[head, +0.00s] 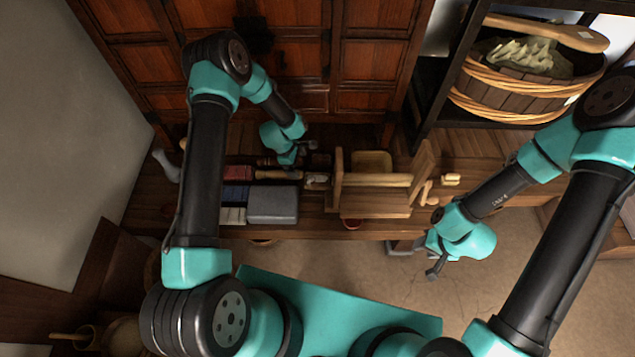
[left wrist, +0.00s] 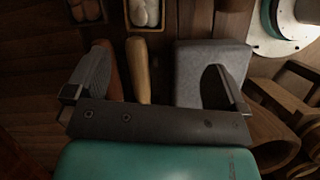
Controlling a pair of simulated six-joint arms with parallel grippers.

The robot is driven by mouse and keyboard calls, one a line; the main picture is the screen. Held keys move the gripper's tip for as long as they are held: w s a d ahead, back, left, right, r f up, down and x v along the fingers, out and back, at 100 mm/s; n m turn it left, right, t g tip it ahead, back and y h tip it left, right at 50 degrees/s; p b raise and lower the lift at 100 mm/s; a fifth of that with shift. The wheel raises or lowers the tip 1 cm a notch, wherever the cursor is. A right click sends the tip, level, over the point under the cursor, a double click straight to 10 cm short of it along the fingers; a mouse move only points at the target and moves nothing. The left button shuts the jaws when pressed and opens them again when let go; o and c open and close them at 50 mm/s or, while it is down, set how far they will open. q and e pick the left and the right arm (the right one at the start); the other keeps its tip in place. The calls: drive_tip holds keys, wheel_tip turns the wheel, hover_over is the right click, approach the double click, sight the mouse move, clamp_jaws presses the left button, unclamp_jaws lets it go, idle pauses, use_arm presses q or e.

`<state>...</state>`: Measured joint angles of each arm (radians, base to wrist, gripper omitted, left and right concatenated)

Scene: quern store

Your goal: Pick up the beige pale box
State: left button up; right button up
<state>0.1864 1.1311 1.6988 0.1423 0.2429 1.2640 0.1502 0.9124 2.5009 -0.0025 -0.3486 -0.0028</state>
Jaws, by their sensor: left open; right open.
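A pale tan, open-looking box (head: 371,160) sits at the back of the bench, behind a wooden rack. A smaller pale block (head: 451,180) lies further right. I cannot tell for sure which is the beige pale box. My left gripper (head: 303,149) is open and empty over the bench, left of the tan box. In the left wrist view its spread fingers (left wrist: 157,98) are above a pale wooden handle (left wrist: 138,68) and a grey block (left wrist: 206,72). My right gripper (head: 436,266) is open and empty, in front of the bench on the right.
The wooden rack (head: 375,203) stands on the bench. The grey block (head: 273,204) and several coloured books or boxes (head: 236,190) lie to its left. A small box with white pieces (head: 317,181) is between them. A basket (head: 525,90) sits on the shelf at right.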

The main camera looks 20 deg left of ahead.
use_arm(q)
drive_tip(key=w+n, duration=0.2)
drive_tip(key=shift+w+a+f, duration=0.1)
drive_tip(key=shift+w+a, duration=0.1)
drive_tip(key=shift+w, duration=0.15)
drive_tip(key=shift+f, duration=0.15)
approach(317, 180)
drive_tip(key=shift+s+d+f, duration=0.55)
drive_tip(key=shift+d+f, duration=0.15)
drive_tip(key=shift+d, duration=0.1)
drive_tip(key=shift+d+f, duration=0.1)
drive_tip(key=shift+f, duration=0.15)
drive_tip(key=x, duration=0.4)
drive_tip(key=shift+w+d, duration=0.1)
drive_tip(key=shift+d, duration=0.1)
drive_tip(key=shift+d+f, duration=0.2)
drive_tip(key=shift+f, duration=0.25)
drive_tip(key=shift+f, duration=0.2)
